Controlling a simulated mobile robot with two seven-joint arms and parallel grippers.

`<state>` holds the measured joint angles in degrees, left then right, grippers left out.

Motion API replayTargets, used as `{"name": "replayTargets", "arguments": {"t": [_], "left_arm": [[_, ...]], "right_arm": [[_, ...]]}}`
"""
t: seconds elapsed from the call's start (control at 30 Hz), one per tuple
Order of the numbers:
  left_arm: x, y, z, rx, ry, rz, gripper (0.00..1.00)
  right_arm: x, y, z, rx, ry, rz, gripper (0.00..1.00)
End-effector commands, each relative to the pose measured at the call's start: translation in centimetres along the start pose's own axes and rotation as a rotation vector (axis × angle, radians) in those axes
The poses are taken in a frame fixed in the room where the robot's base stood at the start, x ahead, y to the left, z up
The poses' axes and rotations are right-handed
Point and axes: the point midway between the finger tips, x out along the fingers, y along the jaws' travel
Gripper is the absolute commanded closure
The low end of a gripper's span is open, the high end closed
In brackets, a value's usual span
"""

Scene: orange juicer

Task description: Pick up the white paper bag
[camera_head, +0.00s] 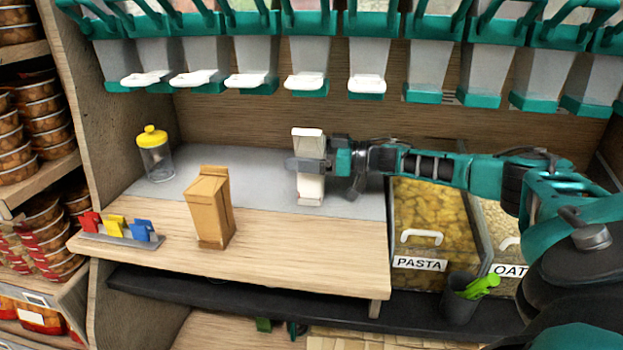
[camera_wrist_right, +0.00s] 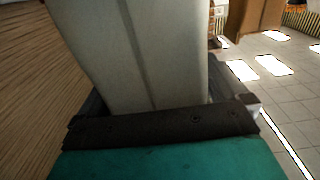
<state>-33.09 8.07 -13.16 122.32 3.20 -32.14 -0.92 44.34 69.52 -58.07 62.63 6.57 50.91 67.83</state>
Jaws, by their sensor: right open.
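The white paper bag (camera_head: 311,188) stands upright on the grey back strip of the counter in the head view. My right gripper (camera_head: 308,165) reaches in from the right at the bag's middle height, with its fingers around the bag. The gripper is open, and the bag's top and bottom show above and below it. In the right wrist view the bag (camera_wrist_right: 140,55) fills the middle, between the gripper's fingers. Whether a finger touches the bag is hard to tell. My left gripper is not in view.
A brown paper bag (camera_head: 208,208) stands left of the white bag. A yellow-lidded jar (camera_head: 155,160) is behind it. Coloured clips (camera_head: 117,228) sit on a front-left rack. Dispensers (camera_head: 305,70) hang above. The pasta bin (camera_head: 430,215) and green-handled cup (camera_head: 461,300) are right.

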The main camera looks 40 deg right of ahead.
Motion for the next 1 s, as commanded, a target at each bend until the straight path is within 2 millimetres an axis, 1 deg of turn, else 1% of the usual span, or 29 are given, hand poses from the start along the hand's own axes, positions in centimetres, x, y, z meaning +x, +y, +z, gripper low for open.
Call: {"name": "replayTargets", "arguments": {"t": [0.2, 0.87, 0.9, 1.0], "left_arm": [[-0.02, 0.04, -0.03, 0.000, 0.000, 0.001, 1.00], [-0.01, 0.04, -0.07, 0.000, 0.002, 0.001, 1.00], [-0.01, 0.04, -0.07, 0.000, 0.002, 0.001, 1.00], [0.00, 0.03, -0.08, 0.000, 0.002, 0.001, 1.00]], "right_arm": [[0.03, 0.02, 0.01, 0.000, -0.001, 0.001, 0.01], [-0.03, 0.04, 0.08, -0.001, -0.003, 0.002, 0.64], [-0.03, 0.05, 0.04, -0.001, -0.002, 0.002, 0.66], [-0.04, 0.06, 0.06, -0.001, -0.003, 0.002, 0.66]]}}
